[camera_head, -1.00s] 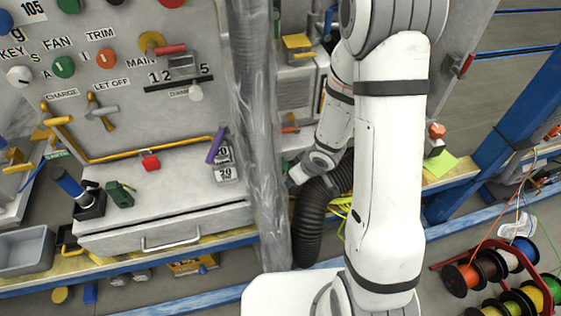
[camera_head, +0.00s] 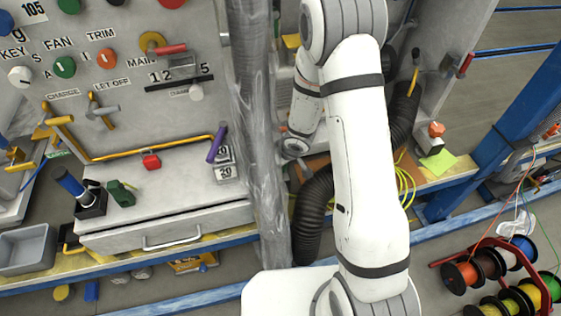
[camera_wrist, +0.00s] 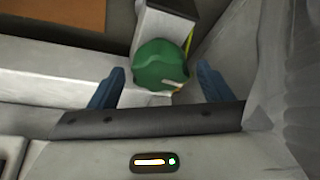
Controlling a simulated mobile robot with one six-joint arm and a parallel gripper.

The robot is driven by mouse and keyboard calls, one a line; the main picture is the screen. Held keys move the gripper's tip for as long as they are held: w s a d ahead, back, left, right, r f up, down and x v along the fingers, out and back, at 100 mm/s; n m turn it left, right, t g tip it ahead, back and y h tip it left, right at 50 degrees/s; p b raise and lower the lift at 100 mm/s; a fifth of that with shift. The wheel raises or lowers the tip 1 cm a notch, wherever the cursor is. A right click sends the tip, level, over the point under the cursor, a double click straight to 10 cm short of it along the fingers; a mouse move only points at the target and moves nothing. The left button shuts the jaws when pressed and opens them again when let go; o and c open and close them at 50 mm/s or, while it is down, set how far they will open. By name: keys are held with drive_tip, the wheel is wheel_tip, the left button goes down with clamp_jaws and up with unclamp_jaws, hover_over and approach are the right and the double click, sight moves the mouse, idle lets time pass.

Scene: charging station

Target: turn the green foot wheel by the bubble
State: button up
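The green foot wheel (camera_wrist: 162,66) shows in the wrist view, a ribbed knob with a pale mark on its face, set against a grey metal piece. My gripper (camera_wrist: 160,84) is open, with one blue finger to the left of the wheel and one to the right. Gaps show between the fingers and the wheel in the picture; I cannot tell whether the fingers reach its depth. In the head view my gripper and this wheel are hidden around the wrapped column. I cannot make out a bubble level in either view.
A plastic-wrapped column (camera_head: 262,150) stands close to my wrist, left of my arm. A black corrugated hose (camera_head: 314,215) hangs below my wrist. A control panel with a drawer (camera_head: 165,225) is on the left. Cable spools (camera_head: 500,275) stand at the lower right.

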drive_tip(key=c, duration=0.8)
drive_tip(key=shift+c, duration=0.2)
drive_tip(key=shift+r+p, duration=0.1)
drive_tip(key=shift+p, duration=0.35)
drive_tip(key=p, duration=0.1)
drive_tip(key=n+p, duration=0.1)
drive_tip(key=p, duration=0.1)
drive_tip(key=shift+r+n+g+p, duration=0.3)
drive_tip(key=n+p, duration=0.2)
drive_tip(key=p, duration=0.3)
drive_tip(key=shift+d+g+y, duration=0.15)
drive_tip(key=shift+g+y, duration=0.15)
drive_tip(key=shift+y, duration=0.1)
drive_tip(key=n+p, duration=0.1)
drive_tip(key=p, duration=0.1)
drive_tip(key=n+g+p, duration=0.1)
drive_tip(key=p, duration=0.2)
drive_tip(key=shift+w+f+n+p, duration=0.1)
drive_tip(key=shift+w+n+p, duration=0.1)
drive_tip(key=shift+n+p, duration=0.15)
drive_tip(key=shift+f+n+y+p, duration=0.15)
drive_tip(key=shift+n+y+p, duration=0.15)
drive_tip(key=shift+n+p, duration=0.45)
drive_tip(key=shift+f+p, duration=0.15)
drive_tip(key=shift+p, duration=0.25)
